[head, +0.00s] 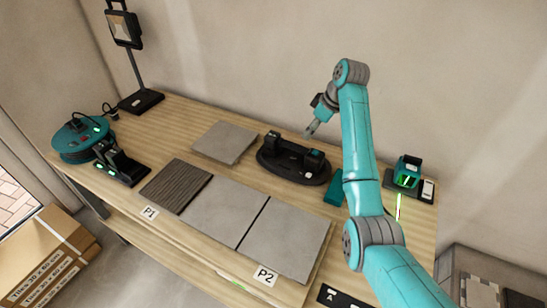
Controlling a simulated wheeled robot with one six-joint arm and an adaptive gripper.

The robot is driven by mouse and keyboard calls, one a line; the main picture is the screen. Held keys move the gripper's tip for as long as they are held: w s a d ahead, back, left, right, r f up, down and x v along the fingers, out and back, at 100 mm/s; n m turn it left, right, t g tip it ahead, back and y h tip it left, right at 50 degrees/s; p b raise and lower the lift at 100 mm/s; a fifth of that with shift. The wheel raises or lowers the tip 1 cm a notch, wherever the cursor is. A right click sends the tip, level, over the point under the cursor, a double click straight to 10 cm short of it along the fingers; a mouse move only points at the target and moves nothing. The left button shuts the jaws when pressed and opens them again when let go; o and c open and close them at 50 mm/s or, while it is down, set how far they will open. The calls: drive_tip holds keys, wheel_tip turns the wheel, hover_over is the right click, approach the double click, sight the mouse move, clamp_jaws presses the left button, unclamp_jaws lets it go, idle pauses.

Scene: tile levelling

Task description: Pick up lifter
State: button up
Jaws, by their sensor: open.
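The lifter (275,162) is a black oval device with a raised handle. It lies on the wooden bench, behind the row of laid tiles. My gripper (311,128) is above the lifter's far right side, tilted down and to the left, and apart from it as far as I can tell. Its jaws are open and I see nothing held in them. The underside of the lifter is hidden.
A grey tile (224,143) lies left of the lifter. A dark tile (176,187) and two grey tiles (222,210) form the front row. A teal block (334,193) and a laser unit (407,172) stand right.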

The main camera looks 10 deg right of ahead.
sight(296, 145)
drive_tip(key=x, duration=0.2)
drive_tip(key=a+x, duration=0.1)
drive_tip(key=x, duration=0.1)
drive_tip(key=shift+f, duration=0.1)
drive_tip(key=shift+x, duration=3.2)
drive_tip(key=shift+c, duration=0.2)
clamp_jaws()
drive_tip(key=shift+w, duration=0.1)
